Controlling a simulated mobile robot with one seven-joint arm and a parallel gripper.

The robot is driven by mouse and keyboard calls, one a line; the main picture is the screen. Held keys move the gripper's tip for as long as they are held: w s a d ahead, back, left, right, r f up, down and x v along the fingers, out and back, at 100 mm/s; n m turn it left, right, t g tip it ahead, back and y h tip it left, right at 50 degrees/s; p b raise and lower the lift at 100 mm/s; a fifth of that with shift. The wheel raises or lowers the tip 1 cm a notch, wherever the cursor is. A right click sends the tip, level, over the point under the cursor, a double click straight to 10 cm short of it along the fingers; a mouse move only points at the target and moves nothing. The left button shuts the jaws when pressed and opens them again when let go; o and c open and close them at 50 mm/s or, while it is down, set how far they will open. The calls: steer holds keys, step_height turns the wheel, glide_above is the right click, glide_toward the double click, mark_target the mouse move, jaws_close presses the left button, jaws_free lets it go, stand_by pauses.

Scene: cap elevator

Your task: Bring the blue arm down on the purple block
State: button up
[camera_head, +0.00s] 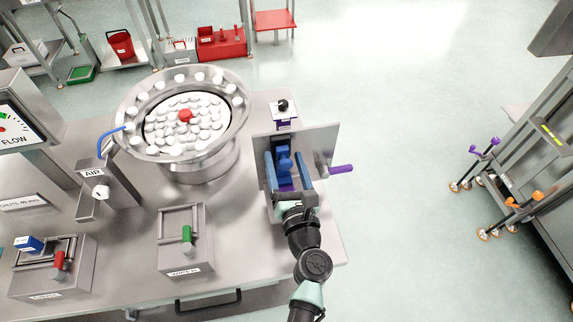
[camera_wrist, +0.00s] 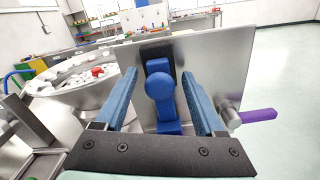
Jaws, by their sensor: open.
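The blue arm (camera_head: 284,160) with its rounded knob is on the upright metal plate (camera_head: 327,140). In the wrist view the blue arm (camera_wrist: 160,88) stands between my fingers, its knob towards me. My gripper (camera_head: 287,165) is open, with one finger on each side of the blue arm; in the wrist view my gripper (camera_wrist: 160,74) shows gaps on both sides of the knob. A purple patch (camera_head: 286,187) shows low between the fingers, probably the purple block; most of it is hidden by my gripper, and it cannot be made out in the wrist view.
A purple handle (camera_head: 341,169) sticks out to the right of the plate. A black knob (camera_head: 282,105) on a small stand is behind it. The metal bowl of white caps (camera_head: 187,118) stands to the left. A box with a green handle (camera_head: 187,234) is at front left. Open floor lies right.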

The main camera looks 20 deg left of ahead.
steer(key=b+v, duration=0.2)
steer(key=v, duration=1.1)
